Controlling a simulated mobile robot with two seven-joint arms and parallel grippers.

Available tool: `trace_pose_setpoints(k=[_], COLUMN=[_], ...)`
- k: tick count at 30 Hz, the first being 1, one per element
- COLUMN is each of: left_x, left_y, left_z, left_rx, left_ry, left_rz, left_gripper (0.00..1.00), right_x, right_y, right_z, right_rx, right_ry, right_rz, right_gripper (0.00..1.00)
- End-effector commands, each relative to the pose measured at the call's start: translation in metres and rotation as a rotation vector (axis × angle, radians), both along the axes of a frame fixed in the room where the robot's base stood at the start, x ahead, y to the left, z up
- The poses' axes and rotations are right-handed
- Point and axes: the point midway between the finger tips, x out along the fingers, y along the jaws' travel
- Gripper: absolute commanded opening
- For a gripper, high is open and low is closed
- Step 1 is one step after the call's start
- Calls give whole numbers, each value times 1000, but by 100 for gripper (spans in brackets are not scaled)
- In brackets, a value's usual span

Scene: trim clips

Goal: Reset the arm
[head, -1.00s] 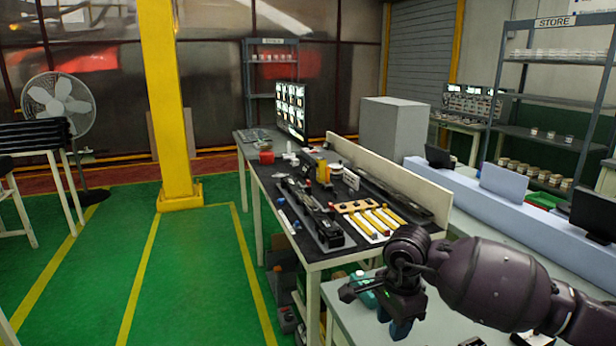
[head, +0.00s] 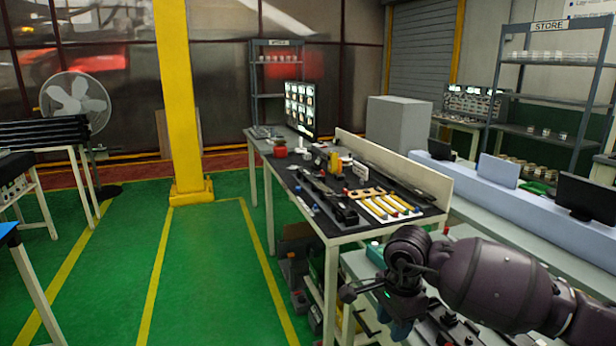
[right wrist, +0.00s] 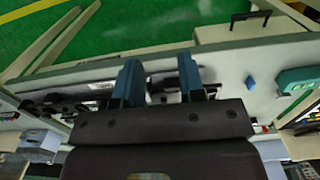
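My right arm (head: 490,282) comes in from the lower right in the head view, bent, with its dark gripper (head: 398,318) pointing down. The right wrist view shows the gripper (right wrist: 159,80) with its two blue fingers apart and nothing held between them. Below the fingers lies a pale grey work surface (right wrist: 232,75) with dark parts on it. The gap between fingertips and surface is hard to judge. My left gripper is not in view.
A workbench (head: 345,236) with a black top, dark trim pieces and yellow strips stands just beyond the gripper. A pale blue ledge (head: 475,185) with screens is at the right. A yellow pillar (head: 178,100) stands left of the bench. Green floor (head: 205,270) on the left is largely clear.

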Motion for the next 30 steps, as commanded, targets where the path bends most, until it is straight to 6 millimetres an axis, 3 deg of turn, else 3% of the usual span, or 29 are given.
trace_pose_setpoints(k=[3,9,14,18,23,26,30], left_x=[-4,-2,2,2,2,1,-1], left_y=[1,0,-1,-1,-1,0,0], left_z=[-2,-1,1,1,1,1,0], left_rx=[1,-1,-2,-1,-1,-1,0], left_ry=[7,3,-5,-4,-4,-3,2], left_rz=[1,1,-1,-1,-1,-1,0], left_gripper=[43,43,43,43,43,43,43], right_x=[-22,-56,-86,-105,-107,-101,-89], right_y=[26,70,108,133,137,125,91], right_z=[-19,-35,-35,-22,-4,1,-6], right_rx=[161,441,733,1033,1346,1519,1733], right_ry=[79,225,401,613,873,1044,1289], right_rz=[-40,-150,-313,-547,-870,-1097,-1444], right_gripper=[36,36,36,36,36,36,36])
